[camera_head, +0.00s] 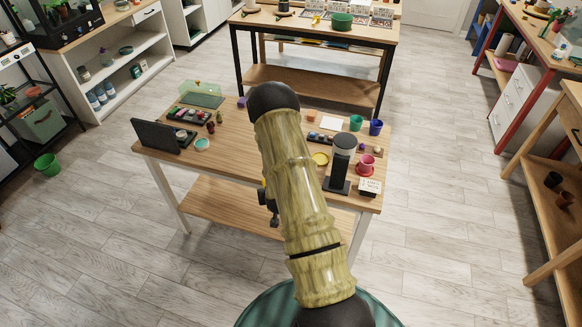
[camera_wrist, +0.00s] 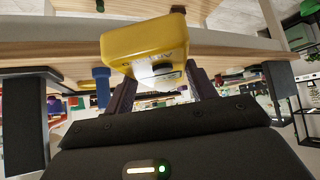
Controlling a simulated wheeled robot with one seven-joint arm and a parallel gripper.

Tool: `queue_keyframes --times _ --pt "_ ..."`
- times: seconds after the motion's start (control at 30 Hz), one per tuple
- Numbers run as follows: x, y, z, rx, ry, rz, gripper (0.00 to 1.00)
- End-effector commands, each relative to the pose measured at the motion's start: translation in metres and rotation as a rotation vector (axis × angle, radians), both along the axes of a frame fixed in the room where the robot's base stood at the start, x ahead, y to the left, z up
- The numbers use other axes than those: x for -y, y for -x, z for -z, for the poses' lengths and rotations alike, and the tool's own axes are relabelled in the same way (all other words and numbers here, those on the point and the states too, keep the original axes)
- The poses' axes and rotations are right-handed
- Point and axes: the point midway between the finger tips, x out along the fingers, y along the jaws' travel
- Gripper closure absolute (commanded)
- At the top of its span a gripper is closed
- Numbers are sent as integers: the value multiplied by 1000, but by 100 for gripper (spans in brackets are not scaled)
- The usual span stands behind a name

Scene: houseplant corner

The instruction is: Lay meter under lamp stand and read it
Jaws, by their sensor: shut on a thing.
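The meter (camera_wrist: 143,40) is a yellow block with a white dial face, seen in the wrist view. My gripper (camera_wrist: 158,82) has its two dark fingers closed on it. The dial is partly visible, but I cannot make out a reading. In the head view my gripper (camera_head: 270,205) hangs at the front edge of the table (camera_head: 230,170), largely hidden by my arm.
A dark screen (camera_head: 157,136) stands at the left. Bare tabletop shows left of my arm.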

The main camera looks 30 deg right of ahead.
Motion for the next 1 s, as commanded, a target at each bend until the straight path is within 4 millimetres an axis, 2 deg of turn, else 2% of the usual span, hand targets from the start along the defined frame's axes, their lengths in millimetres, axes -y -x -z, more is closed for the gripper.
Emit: queue_keyframes --times 0.03,0.1,0.3,0.4,0.57,1.0 --pt "-21 7 30 -8 -3 -45 75" --pt "-46 16 56 -8 -3 -100 75" --pt "-114 54 124 -9 -3 -251 75" --pt "-139 71 146 -5 -1 -308 75" --pt "-156 86 158 -1 1 -349 75" --pt "-157 86 157 1 1 -350 75"
